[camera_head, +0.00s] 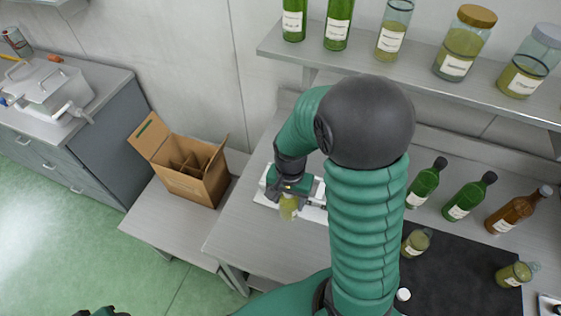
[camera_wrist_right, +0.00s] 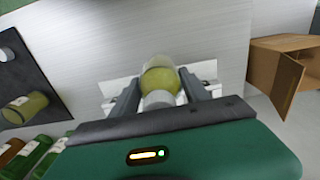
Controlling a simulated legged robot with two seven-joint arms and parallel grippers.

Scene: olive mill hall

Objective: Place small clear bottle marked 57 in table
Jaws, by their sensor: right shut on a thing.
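My right gripper (camera_head: 290,187) is shut on a small clear bottle (camera_head: 289,208) with yellow-green contents, over the left part of the grey table (camera_head: 248,238). In the right wrist view the bottle (camera_wrist_right: 160,78) sits between the two fingers of the right gripper (camera_wrist_right: 160,88), its pale cap toward the palm. I cannot read a 57 on it. I cannot tell whether its base touches anything. Only a dark green sliver, seemingly my left gripper (camera_head: 100,312), shows at the bottom edge; its fingers are hidden.
A white flat object (camera_head: 314,212) lies under the right gripper. Two similar small bottles (camera_head: 415,242) (camera_head: 515,274) are on a black mat (camera_head: 455,270). Taller bottles (camera_head: 426,182) stand behind. An open cardboard box (camera_head: 195,185) is at left. A shelf (camera_head: 420,75) with jars overhangs the back.

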